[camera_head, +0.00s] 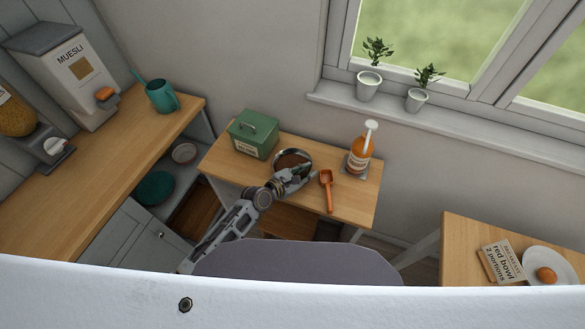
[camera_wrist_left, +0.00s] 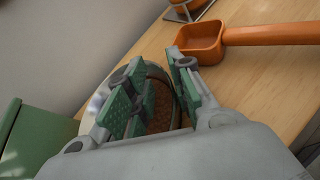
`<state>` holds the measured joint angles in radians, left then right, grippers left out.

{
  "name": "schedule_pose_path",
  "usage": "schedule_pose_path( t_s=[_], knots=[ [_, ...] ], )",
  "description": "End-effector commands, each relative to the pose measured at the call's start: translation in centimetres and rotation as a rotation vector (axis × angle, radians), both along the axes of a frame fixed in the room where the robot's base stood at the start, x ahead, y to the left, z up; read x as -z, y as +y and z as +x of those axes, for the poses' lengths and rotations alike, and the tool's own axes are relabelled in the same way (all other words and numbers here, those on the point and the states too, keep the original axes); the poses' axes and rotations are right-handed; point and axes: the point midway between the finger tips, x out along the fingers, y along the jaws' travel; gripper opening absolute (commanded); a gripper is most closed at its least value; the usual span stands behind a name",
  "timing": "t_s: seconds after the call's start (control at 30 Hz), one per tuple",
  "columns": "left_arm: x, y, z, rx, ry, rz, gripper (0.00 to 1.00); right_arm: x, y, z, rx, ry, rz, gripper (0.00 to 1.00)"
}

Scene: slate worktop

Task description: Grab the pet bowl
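The pet bowl (camera_head: 293,151) is a round metal-looking bowl on the small wooden table, between the green box and the orange scoop. In the left wrist view the bowl (camera_wrist_left: 95,104) holds brown, grainy contents and is partly hidden behind the fingers. My left gripper (camera_head: 298,175) is at the bowl's near side in the head view. In the left wrist view its green-padded fingers (camera_wrist_left: 153,97) are apart, with part of the bowl showing between them. I cannot tell whether they touch the bowl. My right gripper is in neither view.
A green lidded box (camera_head: 254,136) stands left of the bowl. An orange scoop (camera_head: 327,190) lies close on the right, and an orange pump bottle (camera_head: 360,152) stands behind it. The wall and windowsill (camera_head: 450,125) rise behind the table.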

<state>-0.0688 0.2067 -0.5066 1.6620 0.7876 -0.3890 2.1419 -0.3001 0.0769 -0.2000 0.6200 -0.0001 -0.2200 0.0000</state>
Motion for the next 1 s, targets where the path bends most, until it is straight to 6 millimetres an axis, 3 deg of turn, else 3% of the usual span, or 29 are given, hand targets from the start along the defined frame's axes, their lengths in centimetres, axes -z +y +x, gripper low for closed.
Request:
schedule_pose_path(
  t_s=[0.13, 0.67, 1.0],
  knots=[
    [0.0, 0.0, 0.0, 0.0, 0.0, 0.0, 0.0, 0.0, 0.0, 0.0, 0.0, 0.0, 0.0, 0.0],
    [-0.2, 0.0, 0.0, -0.001, -0.001, -0.001, 0.0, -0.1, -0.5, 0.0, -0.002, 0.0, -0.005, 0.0],
    [-3.4, -0.1, 0.0, -0.001, -0.002, -0.004, 0.0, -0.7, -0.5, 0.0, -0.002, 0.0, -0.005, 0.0]
  ],
)
